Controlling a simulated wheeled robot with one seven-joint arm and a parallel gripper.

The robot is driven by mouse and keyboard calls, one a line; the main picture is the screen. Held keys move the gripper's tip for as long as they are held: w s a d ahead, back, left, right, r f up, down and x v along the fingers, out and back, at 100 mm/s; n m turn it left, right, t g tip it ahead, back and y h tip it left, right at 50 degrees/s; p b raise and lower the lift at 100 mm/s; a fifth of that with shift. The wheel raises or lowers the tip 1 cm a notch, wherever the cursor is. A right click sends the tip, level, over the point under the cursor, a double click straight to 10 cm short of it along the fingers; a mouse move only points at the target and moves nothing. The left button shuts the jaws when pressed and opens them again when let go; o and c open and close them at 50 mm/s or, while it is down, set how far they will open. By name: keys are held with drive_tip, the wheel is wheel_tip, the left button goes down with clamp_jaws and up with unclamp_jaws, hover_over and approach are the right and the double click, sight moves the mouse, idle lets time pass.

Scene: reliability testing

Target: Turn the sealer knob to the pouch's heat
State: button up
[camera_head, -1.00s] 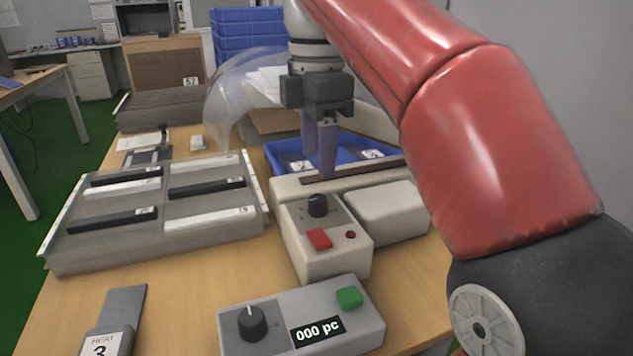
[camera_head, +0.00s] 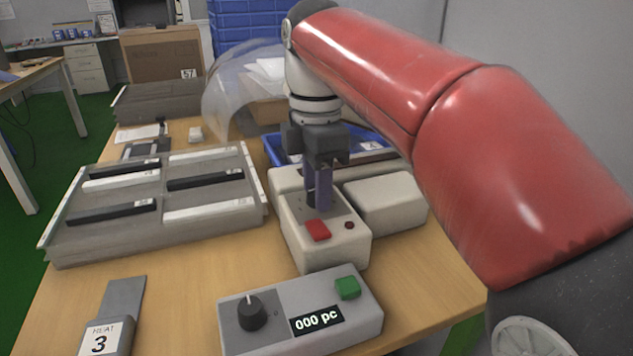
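The sealer (camera_head: 347,249) is a cream box with a red button (camera_head: 317,230) and a small dark red light, in front of a long sealing bar. My gripper (camera_head: 318,203) points down over its black knob, with purple-grey fingers at the knob's place. The fingers hide most of the knob, so its pointer cannot be read. I cannot tell whether the fingers are closed on it. A grey piece at the bottom left bears a white label (camera_head: 99,341) reading "HEAT 3"; I cannot tell if it is the pouch itself.
A grey counter box (camera_head: 270,340) with its own black knob (camera_head: 250,313), green button and "000 pc" display stands in front. A slotted grey rack (camera_head: 150,236) is at left. A blue tray (camera_head: 273,149) lies behind the sealer. Wood table is bare between rack and sealer.

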drive_tip(key=c, duration=0.6)
drive_tip(key=shift+m, duration=0.4)
drive_tip(key=m, duration=0.3)
drive_tip(key=shift+m, duration=0.4)
drive_tip(key=m, duration=0.9)
drive_tip(key=shift+m, duration=0.4)
drive_tip(key=m, duration=0.5)
drive_tip(key=shift+m, duration=0.3)
